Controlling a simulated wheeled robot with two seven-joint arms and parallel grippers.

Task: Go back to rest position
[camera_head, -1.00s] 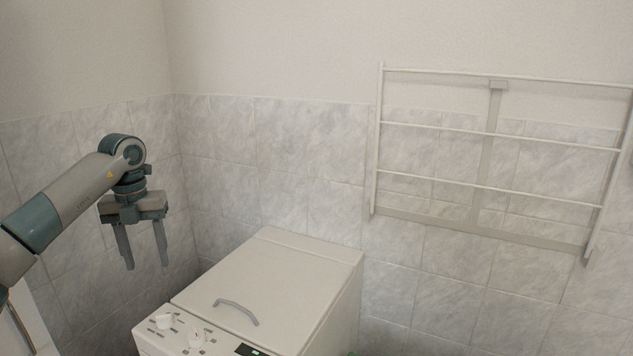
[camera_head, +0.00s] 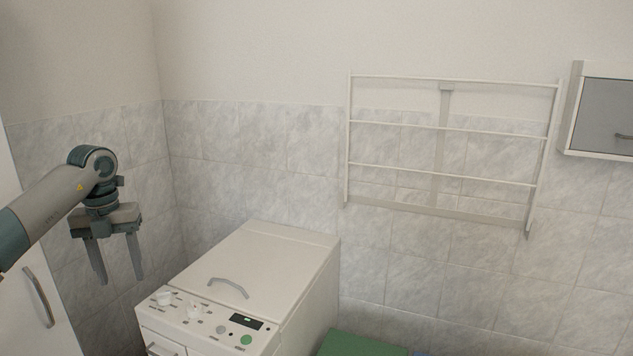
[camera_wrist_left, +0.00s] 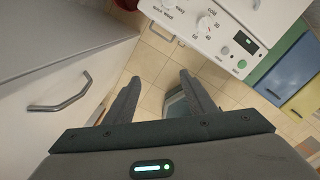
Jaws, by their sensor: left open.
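My left gripper (camera_head: 118,260) hangs at the left of the head view with its fingers pointing down, apart and empty. It is to the left of the washing machine (camera_head: 262,262) and above its level, touching nothing that I can see. In the left wrist view the two fingers (camera_wrist_left: 158,98) are spread, with floor tiles showing between them. My right gripper is not in any view.
The washing machine's panel also shows in the left wrist view (camera_wrist_left: 205,30). A white cabinet door with a handle (camera_head: 38,296) stands at the left. A drying rack (camera_head: 440,205) hangs on the wall, with a wall cabinet (camera_head: 605,110) to its right. A green surface (camera_head: 360,344) lies at the bottom.

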